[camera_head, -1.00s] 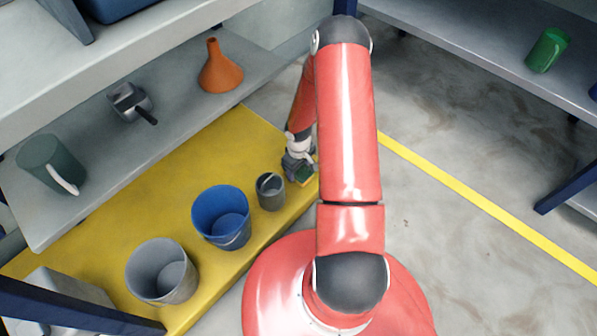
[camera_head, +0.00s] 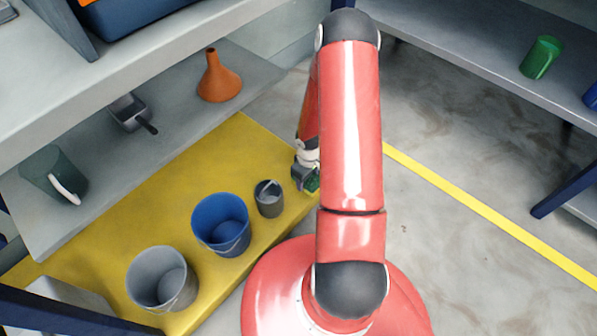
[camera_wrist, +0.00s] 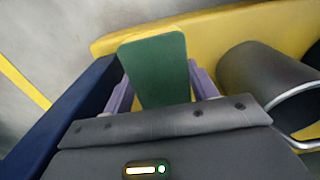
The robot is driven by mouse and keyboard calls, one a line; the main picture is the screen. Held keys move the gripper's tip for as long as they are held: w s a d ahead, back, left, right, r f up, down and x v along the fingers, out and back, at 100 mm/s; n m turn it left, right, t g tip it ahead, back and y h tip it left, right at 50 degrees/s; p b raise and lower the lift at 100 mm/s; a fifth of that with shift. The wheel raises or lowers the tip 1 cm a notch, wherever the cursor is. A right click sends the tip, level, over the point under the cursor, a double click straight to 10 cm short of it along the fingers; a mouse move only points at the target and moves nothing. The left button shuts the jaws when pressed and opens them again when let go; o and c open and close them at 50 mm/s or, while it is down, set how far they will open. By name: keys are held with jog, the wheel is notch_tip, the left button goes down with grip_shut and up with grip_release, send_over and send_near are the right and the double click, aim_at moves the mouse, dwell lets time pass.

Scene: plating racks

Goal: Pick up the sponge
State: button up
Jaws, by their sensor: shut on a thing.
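The sponge (camera_wrist: 157,72) is a dark green slab with rounded corners. In the wrist view it stands between the two purple fingers of my gripper (camera_wrist: 160,88), which is shut on it. In the head view my gripper (camera_head: 306,180) is at the right edge of the yellow platform, and a small green part of the sponge (camera_head: 313,183) shows beside my red arm. The arm hides the rest. I cannot tell the exact height of the sponge over the platform.
An orange funnel (camera_head: 219,78) is on the shelf behind. Open floor (camera_head: 450,150) lies right.

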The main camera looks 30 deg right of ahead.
jog(key=s+d, duration=0.4)
jog(key=s, duration=0.8)
jog(key=shift+s+d, duration=0.3)
